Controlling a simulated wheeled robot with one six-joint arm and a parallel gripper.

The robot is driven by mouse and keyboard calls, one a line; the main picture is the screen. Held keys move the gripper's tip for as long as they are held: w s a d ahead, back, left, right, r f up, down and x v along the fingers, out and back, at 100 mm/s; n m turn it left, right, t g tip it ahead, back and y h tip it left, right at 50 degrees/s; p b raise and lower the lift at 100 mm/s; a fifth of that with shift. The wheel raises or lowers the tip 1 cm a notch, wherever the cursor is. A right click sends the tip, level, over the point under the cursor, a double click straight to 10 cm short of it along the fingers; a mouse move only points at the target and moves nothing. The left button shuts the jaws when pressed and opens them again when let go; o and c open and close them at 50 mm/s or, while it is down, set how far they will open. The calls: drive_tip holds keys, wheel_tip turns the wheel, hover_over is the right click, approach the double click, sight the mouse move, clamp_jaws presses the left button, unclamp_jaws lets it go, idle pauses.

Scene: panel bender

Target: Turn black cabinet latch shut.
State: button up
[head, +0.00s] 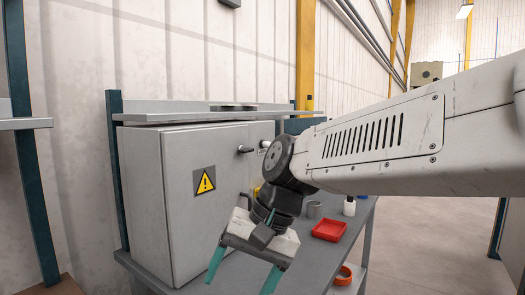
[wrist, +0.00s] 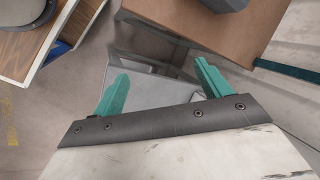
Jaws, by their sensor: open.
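The grey cabinet (head: 185,225) stands on the bench at the left of the head view, with a yellow warning sign on its front. A black latch (head: 244,150) sticks out near the upper right edge of that front. Its exact turn is too small to tell, and I cannot tell whether the door sits fully flush. My gripper (head: 243,273) has its two green fingers spread and empty, pointing down, in front of and below the latch and apart from it. The wrist view shows my gripper (wrist: 160,85) too, with nothing between the fingers; the latch is not visible there.
A red tray (head: 329,230), a white bottle (head: 349,206), a grey cup (head: 313,209) and an orange ring-shaped item (head: 344,275) are to the right of my gripper. A shelf (head: 200,114) runs above the cabinet.

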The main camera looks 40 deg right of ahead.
drive_tip(key=w+d+r+m+t+y, duration=0.2)
drive_tip(key=w+r+m, duration=0.15)
drive_tip(key=w, duration=0.35)
drive_tip(key=w+d+r+m+t+y, duration=0.1)
drive_tip(key=w+r+m+t+y, duration=0.1)
drive_tip(key=w+m, duration=0.35)
drive_tip(key=m+t+h, duration=0.2)
drive_tip(key=m+t, duration=0.9)
drive_tip(key=m, duration=0.5)
approach(250, 150)
drive_tip(key=w+a, duration=0.2)
drive_tip(key=x, duration=0.4)
drive_tip(key=d+x, duration=0.1)
drive_tip(key=x, duration=0.1)
drive_tip(key=shift+w+r, duration=0.1)
drive_tip(key=shift+w, duration=0.1)
drive_tip(key=shift+w+a, duration=0.2)
drive_tip(key=shift+w, duration=0.3)
drive_tip(key=shift+c, duration=0.3)
drive_tip(key=c, duration=0.9)
